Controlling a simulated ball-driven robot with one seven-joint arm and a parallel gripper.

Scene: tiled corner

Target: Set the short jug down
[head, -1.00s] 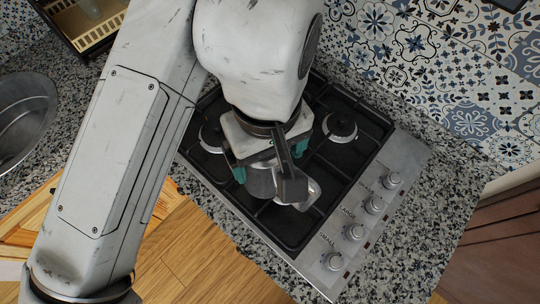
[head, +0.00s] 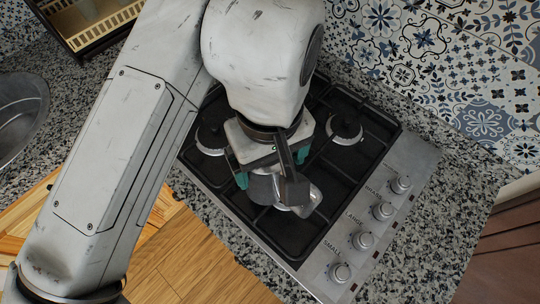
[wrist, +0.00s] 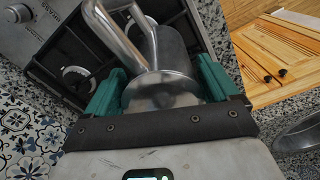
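The short jug is a shiny metal vessel with a looped handle. In the wrist view the jug (wrist: 168,50) lies between the two teal fingers of my gripper (wrist: 160,82), which appear to close on its sides. Its handle loops out to the upper left. In the head view the jug (head: 263,188) shows partly below my gripper (head: 270,170), over the front part of the black gas hob (head: 290,240). My wrist hides much of it. I cannot tell whether its base touches the hob grate.
Burners stand at the hob's left (head: 211,139) and back right (head: 344,129). Several control knobs (head: 362,241) line its right edge. Speckled counter (head: 420,240) surrounds it. A sink (head: 20,115) and a rack (head: 90,30) are at the left; a tiled wall (head: 460,80) is behind.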

